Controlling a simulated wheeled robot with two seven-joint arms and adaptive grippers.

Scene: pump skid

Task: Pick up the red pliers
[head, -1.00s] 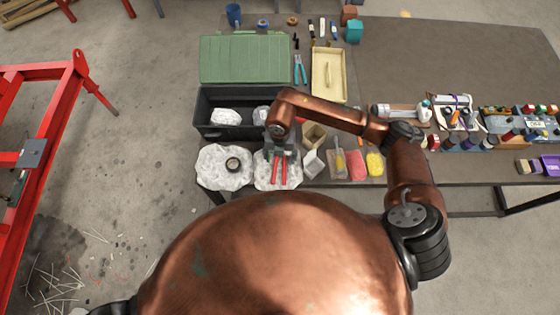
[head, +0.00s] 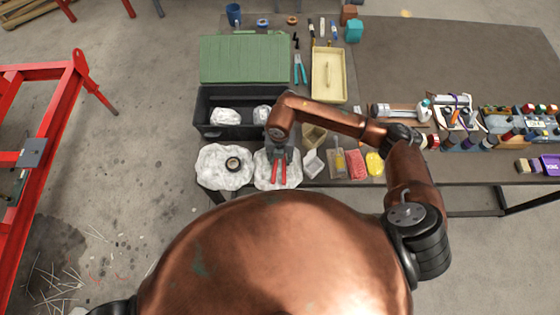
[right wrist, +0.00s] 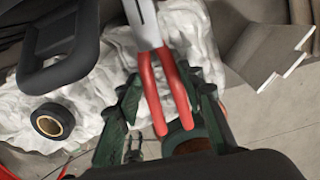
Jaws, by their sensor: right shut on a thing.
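The red pliers (head: 279,174) have red handles and a grey metal head. In the head view they show at the table's front edge, over a crumpled white cloth (head: 263,181). My right gripper (head: 280,157) is shut on the red pliers. In the right wrist view, the pliers (right wrist: 166,91) lie between the dark green fingers of the right gripper (right wrist: 163,100), with the handles toward the camera and the head pointing away. Whether the pliers still touch the cloth is hard to tell. My left gripper is not in view.
A black toolbox (head: 217,131) with an open green lid (head: 245,60) stands behind the cloth. A roll of tape (head: 233,163) lies on another white cloth to the left. Small containers and sponges (head: 356,164) sit to the right. Teal-handled pliers (head: 300,69) lie farther back.

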